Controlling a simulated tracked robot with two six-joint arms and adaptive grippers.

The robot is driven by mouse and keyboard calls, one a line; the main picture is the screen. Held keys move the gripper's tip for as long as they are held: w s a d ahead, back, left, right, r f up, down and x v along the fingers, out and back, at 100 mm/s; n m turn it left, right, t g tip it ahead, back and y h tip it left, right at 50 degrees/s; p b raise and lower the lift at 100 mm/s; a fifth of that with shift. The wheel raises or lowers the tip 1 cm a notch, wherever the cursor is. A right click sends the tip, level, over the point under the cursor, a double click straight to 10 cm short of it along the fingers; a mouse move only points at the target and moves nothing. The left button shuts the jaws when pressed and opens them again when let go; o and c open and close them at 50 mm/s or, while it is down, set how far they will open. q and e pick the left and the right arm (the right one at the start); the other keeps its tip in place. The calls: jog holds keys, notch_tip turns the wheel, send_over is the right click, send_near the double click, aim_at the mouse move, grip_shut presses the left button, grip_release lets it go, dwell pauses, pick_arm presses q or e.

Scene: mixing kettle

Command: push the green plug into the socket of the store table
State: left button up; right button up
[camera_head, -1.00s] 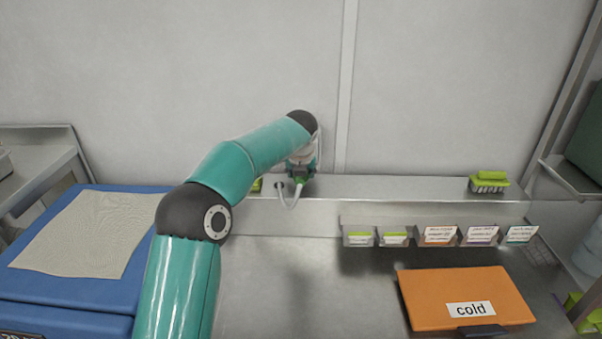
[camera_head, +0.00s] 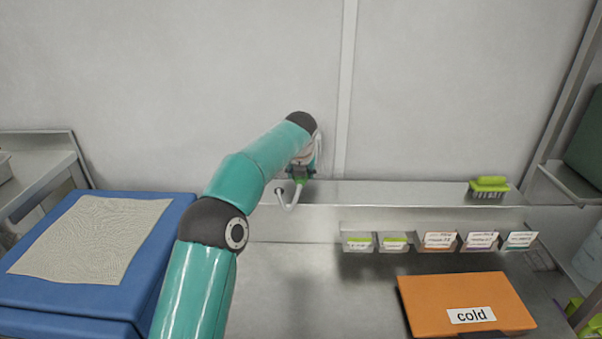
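My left arm reaches in from the lower left to the steel ledge of the store table (camera_head: 400,193) at the back. My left gripper (camera_head: 301,175), small and partly behind its own wrist, points down and appears shut on the green plug (camera_head: 299,181), just above the ledge. A white cable (camera_head: 292,205) loops from the plug over the front of the ledge to a round fitting (camera_head: 279,191). I cannot make out the socket; whether the plug touches anything is hidden. My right gripper is not in view.
A green brush (camera_head: 489,186) stands on the ledge at right. Labelled bins (camera_head: 440,241) hang along its front. An orange "cold" box (camera_head: 465,300) lies at lower right. A blue box with a grey cloth (camera_head: 90,238) is at left. The middle worktop is clear.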

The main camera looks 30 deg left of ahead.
pick_arm(q)
jog(key=shift+w+a+r, duration=0.15)
jog(key=shift+w+a, duration=0.05)
jog(key=shift+w, duration=0.1)
dwell(0.4)
jog(key=o, duration=1.2)
jog(key=shift+o, duration=0.2)
jog(key=o, duration=0.5)
jog(key=shift+d, duration=0.1)
jog(key=shift+v, duration=3.4)
jog(key=shift+s, duration=0.15)
